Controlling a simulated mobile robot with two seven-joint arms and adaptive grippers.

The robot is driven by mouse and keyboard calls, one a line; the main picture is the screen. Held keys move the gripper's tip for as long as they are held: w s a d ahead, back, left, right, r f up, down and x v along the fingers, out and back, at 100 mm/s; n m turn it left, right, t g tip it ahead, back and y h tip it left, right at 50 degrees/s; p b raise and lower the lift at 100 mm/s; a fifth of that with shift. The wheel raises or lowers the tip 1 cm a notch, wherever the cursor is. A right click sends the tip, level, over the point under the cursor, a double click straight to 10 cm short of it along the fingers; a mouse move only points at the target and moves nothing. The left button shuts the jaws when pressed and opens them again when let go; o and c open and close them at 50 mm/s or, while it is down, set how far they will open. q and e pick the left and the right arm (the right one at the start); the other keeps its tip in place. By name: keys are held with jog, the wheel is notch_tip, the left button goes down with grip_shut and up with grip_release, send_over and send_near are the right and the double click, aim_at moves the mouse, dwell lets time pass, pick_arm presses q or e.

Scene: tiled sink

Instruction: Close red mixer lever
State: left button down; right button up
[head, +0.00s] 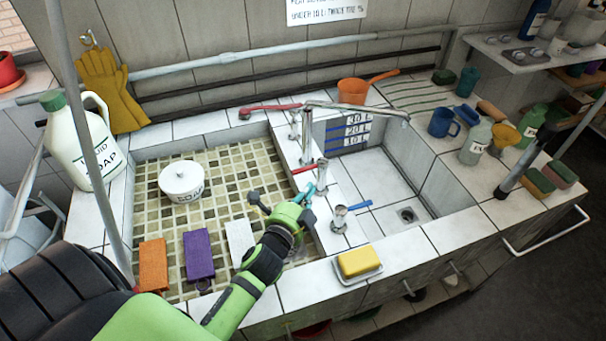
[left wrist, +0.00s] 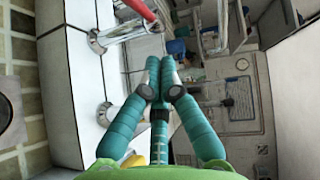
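A red lever (head: 305,168) sits on a short metal tap post on the white tiled ledge between the two basins. It points left, over the mosaic basin. In the left wrist view the red lever (left wrist: 140,10) is at the top edge, partly cut off, above its metal post. My left gripper (head: 303,196) is just in front of the red lever in the head view, apart from it as far as I can tell. In the left wrist view its teal fingers (left wrist: 160,64) come together at the tips, with nothing seen between them. My right gripper is not in view.
A blue lever (head: 359,205) is on a nearer post. The tall spout (head: 355,108) and another red handle (head: 270,109) are behind. A yellow sponge (head: 359,261) lies on the front ledge. A white pot (head: 181,183) stands in the mosaic basin. The right basin is empty.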

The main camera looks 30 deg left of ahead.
aim_at(310, 168)
pick_arm(q)
jog(key=w+a, duration=0.1)
jog(key=w, duration=0.1)
jog(key=w+a+p, duration=0.1)
jog(key=shift+w+a+f, duration=0.35)
jog(key=shift+a+f, duration=0.05)
jog(key=shift+w+a+f, duration=0.15)
jog(key=shift+a, duration=0.1)
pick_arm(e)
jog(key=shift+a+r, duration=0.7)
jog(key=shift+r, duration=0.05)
pick_arm(q)
jog(key=shift+w+a, duration=0.2)
jog(key=shift+a, duration=0.35)
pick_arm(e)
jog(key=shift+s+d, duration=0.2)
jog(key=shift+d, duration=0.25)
